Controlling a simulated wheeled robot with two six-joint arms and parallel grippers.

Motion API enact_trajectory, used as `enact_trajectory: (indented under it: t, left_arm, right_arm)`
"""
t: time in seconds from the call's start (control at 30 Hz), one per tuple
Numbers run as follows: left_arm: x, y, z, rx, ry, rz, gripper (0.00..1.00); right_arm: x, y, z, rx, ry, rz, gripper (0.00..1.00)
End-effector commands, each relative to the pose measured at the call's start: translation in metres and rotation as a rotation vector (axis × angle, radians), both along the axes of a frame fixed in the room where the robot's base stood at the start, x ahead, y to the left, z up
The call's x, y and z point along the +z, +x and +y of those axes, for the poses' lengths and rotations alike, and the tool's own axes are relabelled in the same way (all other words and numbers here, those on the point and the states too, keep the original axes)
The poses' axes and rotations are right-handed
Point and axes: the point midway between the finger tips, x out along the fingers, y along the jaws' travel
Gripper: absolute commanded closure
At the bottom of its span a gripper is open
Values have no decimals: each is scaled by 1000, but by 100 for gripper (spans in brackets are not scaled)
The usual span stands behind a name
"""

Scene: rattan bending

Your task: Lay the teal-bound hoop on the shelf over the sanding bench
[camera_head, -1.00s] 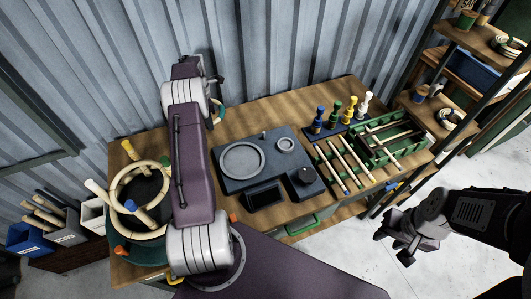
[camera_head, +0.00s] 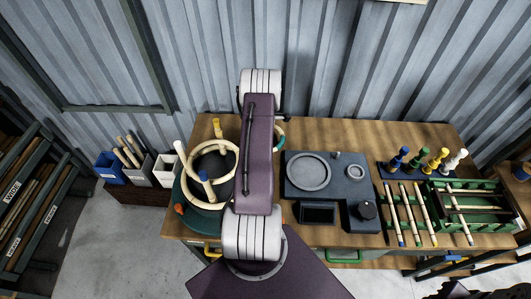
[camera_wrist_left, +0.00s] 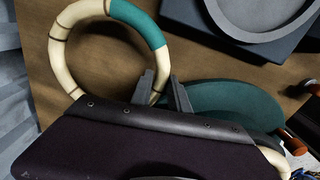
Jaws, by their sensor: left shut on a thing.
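The teal-bound hoop is a cream rattan ring with dark ties and a teal wrapped section; it fills the upper left of the left wrist view (camera_wrist_left: 70,62). My left gripper (camera_wrist_left: 163,90) is shut on its rim, away from the teal part. In the head view my arm hides this gripper, and only a teal and cream sliver of the hoop (camera_head: 280,137) shows beside it. I cannot tell whether the hoop touches the wooden top. My right gripper (camera_head: 455,288) is a dark, cut-off shape at the bottom right edge. I cannot identify the shelf or sanding bench.
The workbench (camera_head: 335,134) carries a round green fixture with cream rings (camera_head: 233,158), a dark tool tray (camera_head: 300,201), several colored pegs, rods and a green rack (camera_head: 470,233). Bins (camera_head: 110,172) and a labeled rack (camera_head: 30,215) stand left. A corrugated wall rises behind.

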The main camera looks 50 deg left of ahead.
Motion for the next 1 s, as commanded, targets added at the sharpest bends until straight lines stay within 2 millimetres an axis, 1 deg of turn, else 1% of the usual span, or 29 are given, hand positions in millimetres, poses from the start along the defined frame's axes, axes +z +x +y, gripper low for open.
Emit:
enact_trajectory:
  t: [0.1, 0.2, 0.43, 0.53, 0.57, 0.6, 0.87, 0.97, 1.0]
  left_arm:
    - [-22, -1, -1, 0, -5, 4, 100]
    - [-33, 0, -1, 0, -3, 2, 100]
    - [-35, 0, -1, 0, -2, 1, 100]
    - [-39, 0, -1, 0, -2, 1, 100]
    - [-39, 0, -1, 0, -2, 1, 76]
    - [-38, 0, -1, 0, -2, 1, 70]
    - [-37, 0, -1, 0, -2, 1, 70]
    - [-32, 0, -1, 0, -2, 1, 70]
    - [-30, 1, 0, 0, 0, 0, 70]
  right_arm:
    - [7, 0, 0, 0, 0, 0, 63]
    - [8, 0, 0, 0, 0, 0, 63]
    - [7, 0, 0, 0, 0, 0, 63]
    - [4, 0, 0, 0, 0, 0, 63]
    - [4, 0, 0, 0, 0, 0, 63]
    - [5, 0, 0, 0, 0, 0, 63]
    - [5, 0, 0, 0, 0, 0, 63]
    - [10, 0, 0, 0, 0, 0, 63]
    - [7, 0, 0, 0, 0, 0, 63]
